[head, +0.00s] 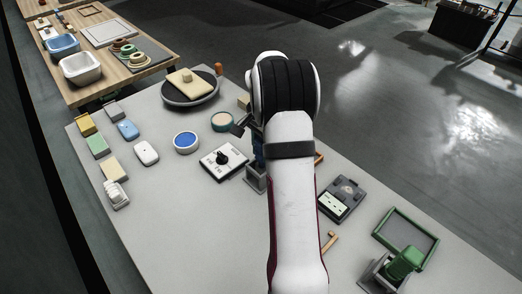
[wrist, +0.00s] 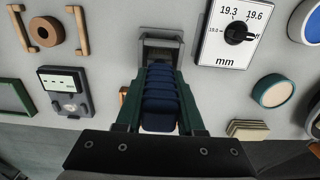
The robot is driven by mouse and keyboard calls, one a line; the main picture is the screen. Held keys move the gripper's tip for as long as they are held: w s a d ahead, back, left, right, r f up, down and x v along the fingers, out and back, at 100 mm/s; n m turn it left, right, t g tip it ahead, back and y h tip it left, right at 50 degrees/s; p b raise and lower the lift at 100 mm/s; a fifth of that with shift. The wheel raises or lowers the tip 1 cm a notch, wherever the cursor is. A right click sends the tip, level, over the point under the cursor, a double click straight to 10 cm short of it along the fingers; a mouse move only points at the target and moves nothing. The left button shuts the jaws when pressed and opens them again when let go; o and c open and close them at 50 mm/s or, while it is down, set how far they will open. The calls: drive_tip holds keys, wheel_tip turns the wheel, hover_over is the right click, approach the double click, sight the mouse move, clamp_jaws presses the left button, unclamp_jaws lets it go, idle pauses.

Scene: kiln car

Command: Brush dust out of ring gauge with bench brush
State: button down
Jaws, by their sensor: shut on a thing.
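My gripper (wrist: 160,130) points down at the grey bench and is shut on a blue ribbed block, which looks like the handle of the bench brush (wrist: 160,98). In the head view a strip of blue (head: 258,152) shows beside my arm. The far end of the blue piece meets an open grey holder (wrist: 160,48); I cannot tell whether it is inside or just above it. No bristles show. A brown ring with a dark hole, likely the ring gauge (wrist: 46,33), lies between two wooden bars at the upper left of the wrist view. My arm hides it in the head view.
A dial plate (head: 223,160) marked in mm stands close by the holder. A dark meter box (head: 341,198), a green-rimmed tray (head: 405,237) and a green block (head: 405,262) in a grey stand lie right of my arm. A teal-sided disc (head: 223,121) stands behind the dial plate.

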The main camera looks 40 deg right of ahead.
drive_tip(key=shift+f, duration=0.15)
drive_tip(key=c, duration=0.5)
unclamp_jaws()
